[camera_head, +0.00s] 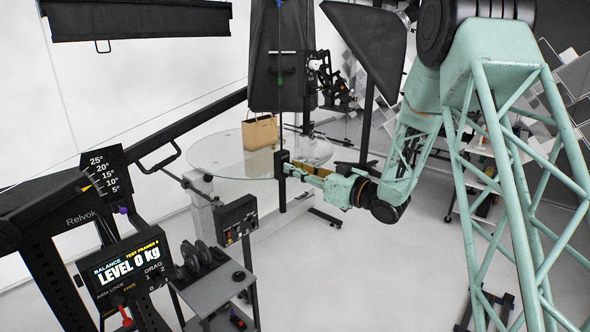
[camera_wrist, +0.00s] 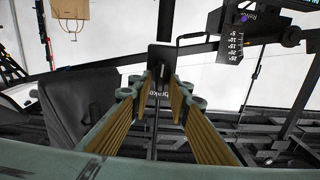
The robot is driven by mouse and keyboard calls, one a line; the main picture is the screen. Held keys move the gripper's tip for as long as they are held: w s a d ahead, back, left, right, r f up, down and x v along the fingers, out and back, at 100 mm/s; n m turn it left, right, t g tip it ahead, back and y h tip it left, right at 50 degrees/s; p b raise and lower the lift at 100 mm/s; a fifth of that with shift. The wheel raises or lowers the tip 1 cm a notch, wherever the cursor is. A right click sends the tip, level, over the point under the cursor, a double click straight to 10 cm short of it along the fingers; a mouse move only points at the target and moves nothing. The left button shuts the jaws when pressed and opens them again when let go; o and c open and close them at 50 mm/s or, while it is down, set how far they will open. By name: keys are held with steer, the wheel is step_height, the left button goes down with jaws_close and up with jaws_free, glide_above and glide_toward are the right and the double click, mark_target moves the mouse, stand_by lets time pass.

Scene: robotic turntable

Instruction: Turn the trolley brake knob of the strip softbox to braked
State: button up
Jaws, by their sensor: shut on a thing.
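A dark upright plate (camera_head: 283,162) on a thin vertical pole stands in front of the glass table in the head view. My gripper (camera_head: 294,168) reaches it from the right with its fingers level. My gripper (camera_wrist: 161,80) is shut on the small dark brake knob at this plate. The knob is mostly hidden between the fingertips, so its turned position cannot be read. A long black softbox (camera_head: 135,18) hangs at the upper left.
A round glass table (camera_head: 220,160) with a paper bag (camera_head: 260,132) stands behind the plate. A boom stand with a display (camera_head: 130,268), a control box (camera_head: 237,219) and a grey cart (camera_head: 212,290) fill the lower left. A black panel (camera_head: 265,60) rises behind. Floor right of centre is clear.

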steer(key=shift+w+d+f+m+p, duration=0.15)
steer(key=shift+m+p, duration=0.65)
steer(key=shift+m, duration=2.1)
steer(key=shift+w+d+f+m+p, duration=0.2)
steer(key=shift+m+p, duration=0.55)
steer(key=shift+m, duration=2.15)
steer(key=shift+w+f+m+p, duration=0.2)
steer(key=shift+m+p, duration=0.6)
steer(key=shift+m, duration=2.1)
steer(key=shift+s, duration=0.1)
steer(key=o, duration=0.5)
steer(key=shift+s+d, duration=0.1)
steer(key=shift+d, duration=0.05)
